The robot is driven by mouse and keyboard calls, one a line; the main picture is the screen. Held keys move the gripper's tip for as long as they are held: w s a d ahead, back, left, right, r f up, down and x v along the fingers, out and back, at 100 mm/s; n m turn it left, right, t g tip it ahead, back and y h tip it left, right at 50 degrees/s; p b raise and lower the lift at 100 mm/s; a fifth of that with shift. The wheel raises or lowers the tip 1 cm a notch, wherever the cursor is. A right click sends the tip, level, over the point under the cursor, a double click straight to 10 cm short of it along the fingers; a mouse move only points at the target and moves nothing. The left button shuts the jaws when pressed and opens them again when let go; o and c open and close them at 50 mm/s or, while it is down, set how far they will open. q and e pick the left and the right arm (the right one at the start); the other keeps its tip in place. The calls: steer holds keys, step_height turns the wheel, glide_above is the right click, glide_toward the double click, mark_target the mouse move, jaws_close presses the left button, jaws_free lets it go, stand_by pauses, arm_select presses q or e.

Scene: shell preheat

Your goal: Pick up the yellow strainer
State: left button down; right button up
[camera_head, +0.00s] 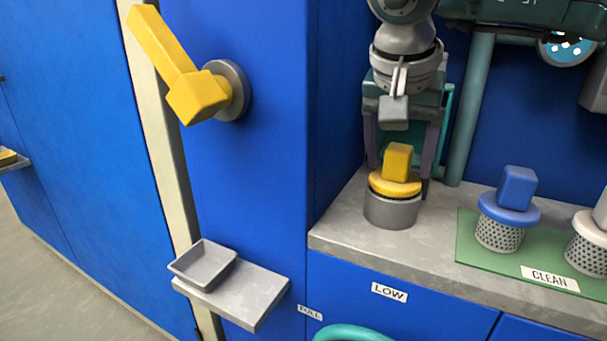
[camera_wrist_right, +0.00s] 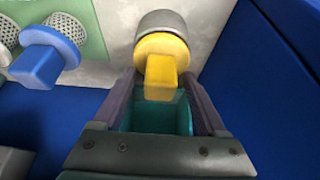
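The yellow strainer (camera_head: 397,162) sits in a grey cylindrical holder (camera_head: 391,211) on the counter, its yellow flange resting on the holder's rim and its block handle upright. My right gripper (camera_head: 400,180) comes down over it with one finger on each side of the handle. In the right wrist view the strainer (camera_wrist_right: 161,75) stands at the fingertips, and the right gripper (camera_wrist_right: 165,95) is open with visible gaps beside the handle. Its mesh basket is hidden inside the holder (camera_wrist_right: 160,22). My left gripper is not in view.
A blue strainer (camera_head: 512,195) and a white one (camera_head: 589,242) stand on a green mat (camera_head: 475,250) marked CLEAN. A blue wall is close left of the holder. A yellow lever (camera_head: 185,80) and a small shelf (camera_head: 245,295) with a grey tray (camera_head: 204,265) are at left.

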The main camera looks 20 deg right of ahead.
jaws_close()
stand_by(0.4)
